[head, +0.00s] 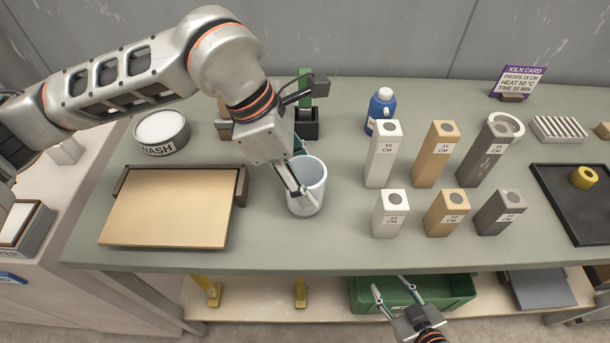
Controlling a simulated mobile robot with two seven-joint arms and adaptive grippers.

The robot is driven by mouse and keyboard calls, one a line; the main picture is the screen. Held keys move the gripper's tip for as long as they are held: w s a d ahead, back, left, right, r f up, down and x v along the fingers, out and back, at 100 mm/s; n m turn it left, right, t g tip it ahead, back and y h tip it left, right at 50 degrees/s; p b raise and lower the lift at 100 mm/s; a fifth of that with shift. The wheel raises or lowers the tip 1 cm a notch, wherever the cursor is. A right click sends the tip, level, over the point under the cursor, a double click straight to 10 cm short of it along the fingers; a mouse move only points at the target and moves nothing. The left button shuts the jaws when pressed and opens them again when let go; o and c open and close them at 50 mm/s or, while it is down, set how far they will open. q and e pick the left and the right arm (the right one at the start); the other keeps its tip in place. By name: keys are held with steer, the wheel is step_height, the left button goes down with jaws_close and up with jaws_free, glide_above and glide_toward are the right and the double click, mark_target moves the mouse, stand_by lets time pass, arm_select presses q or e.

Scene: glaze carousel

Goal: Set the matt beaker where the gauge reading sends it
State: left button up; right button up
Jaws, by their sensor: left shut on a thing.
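A pale grey-white beaker (316,186) stands upright at the middle of the table, its open top facing up. My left gripper (299,190) comes down over its left side and is shut on its wall. I cannot tell whether the beaker's base touches the table. My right gripper (393,288) is open and empty, low in front of the table's front edge. A purple kiln card (518,82) at the back right reads props 15 cm, heat 50 °C, time 10 min. I cannot make out a gauge; my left arm hides part of the table's back.
Tall 15 cm posts (382,158) and short 10 cm posts (390,218) stand in two rows right of the beaker. A tan board (168,208) and wash bowl (161,133) are left. A blue bottle (381,110) stands behind. A black tray (565,200) is far right.

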arm_select(q)
steer(key=o, duration=1.3)
steer(key=shift+o, duration=0.2)
steer(key=v, duration=1.2)
steer(key=shift+p, duration=0.4)
steer(key=shift+r, duration=0.1)
